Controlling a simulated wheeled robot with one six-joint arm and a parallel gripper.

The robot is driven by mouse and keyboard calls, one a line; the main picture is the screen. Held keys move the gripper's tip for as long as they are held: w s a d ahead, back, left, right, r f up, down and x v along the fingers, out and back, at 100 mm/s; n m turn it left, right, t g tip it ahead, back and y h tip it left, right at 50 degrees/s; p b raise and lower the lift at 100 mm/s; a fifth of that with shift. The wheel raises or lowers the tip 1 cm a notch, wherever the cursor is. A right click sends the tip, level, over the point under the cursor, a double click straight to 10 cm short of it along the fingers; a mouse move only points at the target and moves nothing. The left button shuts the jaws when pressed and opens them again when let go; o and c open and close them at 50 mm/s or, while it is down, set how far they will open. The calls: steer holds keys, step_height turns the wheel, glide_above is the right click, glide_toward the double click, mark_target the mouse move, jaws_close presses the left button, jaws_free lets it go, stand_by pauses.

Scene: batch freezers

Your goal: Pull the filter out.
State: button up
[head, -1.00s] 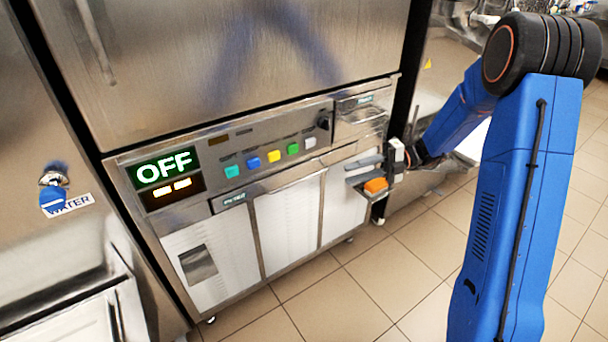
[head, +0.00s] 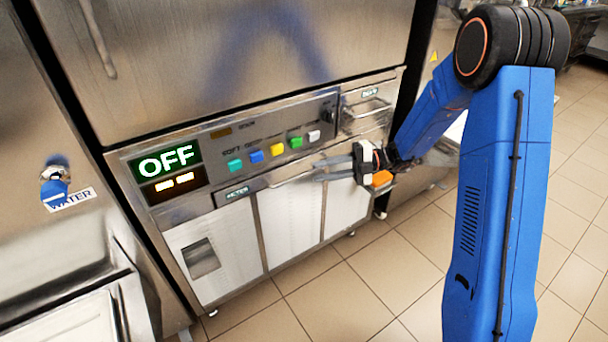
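The filter front (head: 237,193) is a narrow metal strip with a small dark label, below the control panel of the freezer. A thin bar handle (head: 290,180) runs along its right part. The strip looks flush with the machine. My gripper (head: 316,170) points left at the right end of this handle. Its two grey fingers look apart, one above the other, with nothing clearly between them. I cannot tell whether they touch the handle. The gripper body and an orange part hide some of the front behind them.
A panel with a green OFF display (head: 167,163) and coloured buttons (head: 257,156) sits just above. A small drawer (head: 366,112) is at the upper right. White lower panels (head: 291,221) stand below. The tiled floor (head: 345,285) in front is clear.

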mark_target(309, 173)
steer(key=shift+x, duration=3.1)
jaws_close()
